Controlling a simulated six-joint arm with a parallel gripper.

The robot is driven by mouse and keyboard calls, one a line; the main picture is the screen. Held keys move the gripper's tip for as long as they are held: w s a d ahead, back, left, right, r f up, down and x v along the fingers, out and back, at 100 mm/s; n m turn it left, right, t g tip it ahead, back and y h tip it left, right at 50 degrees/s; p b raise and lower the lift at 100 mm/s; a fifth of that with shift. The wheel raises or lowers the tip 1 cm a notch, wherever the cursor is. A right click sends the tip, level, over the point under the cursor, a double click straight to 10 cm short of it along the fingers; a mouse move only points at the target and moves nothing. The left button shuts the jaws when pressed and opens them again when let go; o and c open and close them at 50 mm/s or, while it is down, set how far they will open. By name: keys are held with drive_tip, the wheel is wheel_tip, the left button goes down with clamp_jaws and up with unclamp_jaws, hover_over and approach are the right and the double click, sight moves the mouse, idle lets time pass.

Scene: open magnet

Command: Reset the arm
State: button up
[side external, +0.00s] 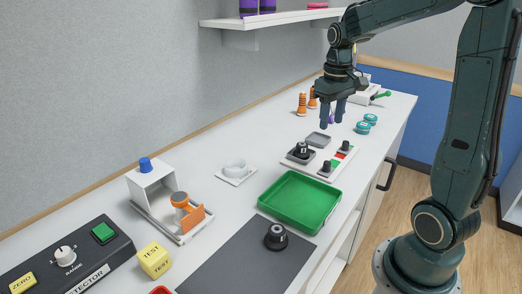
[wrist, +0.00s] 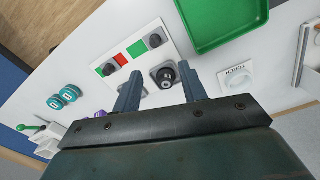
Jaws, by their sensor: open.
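My gripper (side external: 333,113) hangs from the raised arm above the far part of the bench in the side external view. In the wrist view its two fingers (wrist: 161,90) are spread apart with nothing held between them. Beyond the fingers, a black knob-like piece (wrist: 164,76) sits on a grey pad of a white board; the same piece (side external: 302,149) shows in the side view below and left of the gripper. A second, smaller black piece (side external: 326,167) stands on the board near its green patch. The gripper is apart from both.
A green tray (side external: 300,202) stands nearer the camera, and a dark mat (side external: 245,262) bears another black knob (side external: 276,236). Teal pieces (side external: 367,122) and orange pieces (side external: 302,104) stand near the far end. A white shelf (side external: 275,18) juts from the wall.

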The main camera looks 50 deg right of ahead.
drive_tip(key=s+a+r+n+t, duration=0.1)
drive_tip(key=s+a+r+t, duration=0.1)
drive_tip(key=s+a, duration=0.4)
drive_tip(key=s+a+r+n+t, duration=0.2)
drive_tip(key=s+a, duration=0.4)
drive_tip(key=a, duration=0.6)
drive_tip(key=shift+r+t, duration=0.2)
drive_tip(key=shift+t, duration=0.5)
